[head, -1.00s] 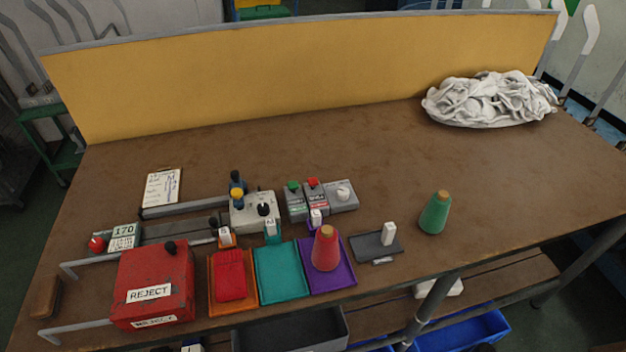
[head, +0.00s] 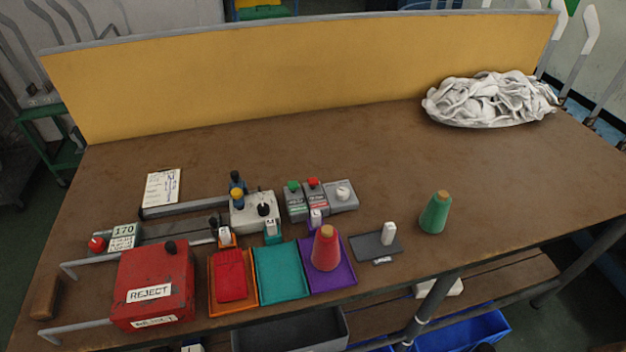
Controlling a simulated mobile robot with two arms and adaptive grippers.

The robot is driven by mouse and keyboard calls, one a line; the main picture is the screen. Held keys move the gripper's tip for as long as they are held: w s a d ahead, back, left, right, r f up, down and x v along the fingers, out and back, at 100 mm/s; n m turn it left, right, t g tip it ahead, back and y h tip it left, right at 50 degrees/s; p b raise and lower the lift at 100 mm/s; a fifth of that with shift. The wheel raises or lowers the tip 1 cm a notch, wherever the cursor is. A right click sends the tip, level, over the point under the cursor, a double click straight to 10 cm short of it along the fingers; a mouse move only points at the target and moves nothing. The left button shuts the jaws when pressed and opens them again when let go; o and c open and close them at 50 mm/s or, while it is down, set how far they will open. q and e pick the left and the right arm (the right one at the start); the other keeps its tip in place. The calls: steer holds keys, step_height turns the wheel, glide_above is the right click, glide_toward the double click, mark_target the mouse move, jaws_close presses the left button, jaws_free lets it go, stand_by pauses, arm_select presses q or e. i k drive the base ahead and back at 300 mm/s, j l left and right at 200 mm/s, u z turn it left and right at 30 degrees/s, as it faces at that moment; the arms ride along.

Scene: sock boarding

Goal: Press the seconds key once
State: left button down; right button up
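Two small grey key boxes stand side by side near the middle of the table. One has a green key (head: 293,187) on top and the other a red key (head: 313,184). Both have small labels on their fronts, too small to read, so I cannot tell which is the seconds key. Beside them on the right is a grey box with a white round knob (head: 343,193). Both keys look raised and nothing touches them. Neither of my grippers is in view.
In front lie an orange tray (head: 213,300), a teal tray (head: 281,272) and a purple tray (head: 345,276) with a red cone (head: 326,249). A red REJECT box (head: 152,270) is at left, a green cone (head: 435,213) at right. The back table is clear beside a white cloth pile (head: 488,99).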

mark_target(312, 182)
steer(key=i+l+u, duration=0.15)
steer(key=l+u, duration=0.35)
steer(key=l, duration=0.55)
steer(key=l+u, duration=0.45)
steer(key=l, duration=0.55)
